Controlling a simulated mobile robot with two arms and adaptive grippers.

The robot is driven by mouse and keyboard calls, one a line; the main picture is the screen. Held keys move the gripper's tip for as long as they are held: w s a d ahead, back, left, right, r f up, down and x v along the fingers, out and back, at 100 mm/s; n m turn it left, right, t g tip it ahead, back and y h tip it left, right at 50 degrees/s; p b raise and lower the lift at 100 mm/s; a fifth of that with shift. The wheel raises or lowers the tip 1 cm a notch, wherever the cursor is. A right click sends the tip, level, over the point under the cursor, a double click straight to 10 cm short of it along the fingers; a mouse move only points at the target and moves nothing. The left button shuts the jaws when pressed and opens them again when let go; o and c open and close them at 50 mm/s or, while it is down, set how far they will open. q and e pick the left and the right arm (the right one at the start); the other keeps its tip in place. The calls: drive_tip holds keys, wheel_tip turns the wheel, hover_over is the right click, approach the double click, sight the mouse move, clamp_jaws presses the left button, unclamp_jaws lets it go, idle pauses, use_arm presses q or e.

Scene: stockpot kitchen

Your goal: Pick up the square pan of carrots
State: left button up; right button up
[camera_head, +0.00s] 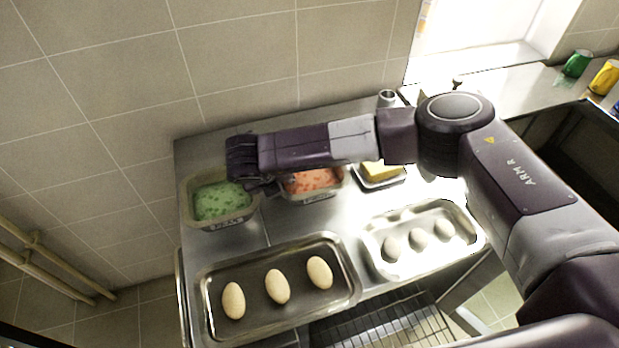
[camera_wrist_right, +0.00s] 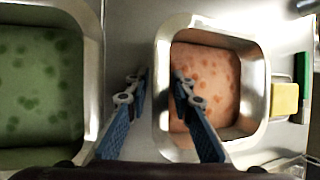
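The square pan of carrots (camera_head: 318,195) is a metal pan with orange-red contents at the back of the steel counter. My right arm partly hides it in the head view. In the right wrist view the pan (camera_wrist_right: 252,132) fills the middle right. My right gripper (camera_head: 264,187) is at the pan's left side, pointing down. In the wrist view the right gripper (camera_wrist_right: 157,88) is open, with one finger over the inside of the pan and the other outside its left wall. I cannot tell how far the fingertips are from the rim. My left gripper is not in view.
A similar pan of green food (camera_head: 222,201) stands close on the left. A yellow block (camera_head: 384,170) on a small tray is on the right. In front lie a tray of oval dough pieces (camera_head: 208,318) and a bright tray of grey pieces (camera_head: 400,268). A tiled wall is behind.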

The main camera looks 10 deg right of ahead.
drive_tip(key=shift+f+b, duration=0.15)
drive_tip(key=shift+b, duration=0.25)
drive_tip(key=shift+c, duration=0.4)
clamp_jaws()
